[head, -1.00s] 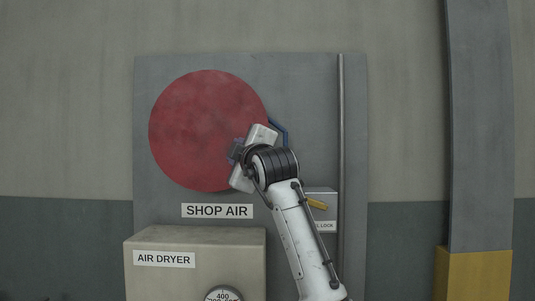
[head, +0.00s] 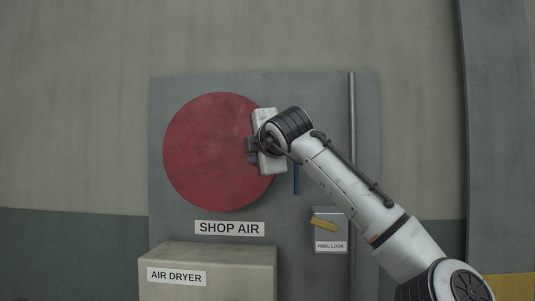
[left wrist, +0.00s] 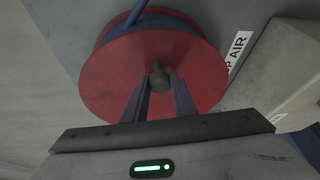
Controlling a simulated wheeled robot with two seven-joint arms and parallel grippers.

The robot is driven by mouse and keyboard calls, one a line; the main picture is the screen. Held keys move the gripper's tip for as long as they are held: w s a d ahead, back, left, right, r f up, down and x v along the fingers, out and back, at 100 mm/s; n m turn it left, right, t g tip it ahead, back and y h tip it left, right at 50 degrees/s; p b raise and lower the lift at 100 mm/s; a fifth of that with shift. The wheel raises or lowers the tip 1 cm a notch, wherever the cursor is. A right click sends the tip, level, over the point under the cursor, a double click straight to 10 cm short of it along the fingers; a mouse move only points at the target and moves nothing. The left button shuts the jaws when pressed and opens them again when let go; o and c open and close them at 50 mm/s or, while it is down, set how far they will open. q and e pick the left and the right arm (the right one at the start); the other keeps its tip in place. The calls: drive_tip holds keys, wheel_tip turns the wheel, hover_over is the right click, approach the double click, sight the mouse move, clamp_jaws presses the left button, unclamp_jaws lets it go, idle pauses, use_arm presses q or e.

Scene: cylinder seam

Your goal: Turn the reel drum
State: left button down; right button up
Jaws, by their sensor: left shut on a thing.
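The red reel drum (head: 205,150) is a round disc on a grey wall panel. In the left wrist view the drum face (left wrist: 205,75) shows with a blue hose (left wrist: 135,14) behind it. A dark knob (left wrist: 158,76) stands out from the face. My left gripper (head: 251,149) is at the right part of the drum in the head view. Its two fingers (left wrist: 160,88) are shut on the knob in the left wrist view. In the head view the gripper hides the knob. My right gripper is not in view.
A box labelled REEL LOCK (head: 329,236) with a yellow lever (head: 323,224) is at the lower right. A beige AIR DRYER box (head: 210,262) stands below the drum. A vertical pipe (head: 351,100) runs behind my arm. A SHOP AIR sign (head: 229,228) is under the drum.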

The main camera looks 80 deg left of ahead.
use_arm(q)
drive_tip(key=shift+s, duration=0.1)
drive_tip(key=c, duration=1.5)
unclamp_jaws()
drive_tip(key=d, duration=0.3)
drive_tip(key=d+b, duration=0.1)
drive_tip(key=d, duration=0.2)
drive_tip(key=d+r, duration=0.1)
drive_tip(key=d, duration=0.3)
drive_tip(key=shift+w+d+r+b, duration=0.1)
drive_tip(key=shift+w+b, duration=0.2)
drive_tip(key=shift+w, duration=0.1)
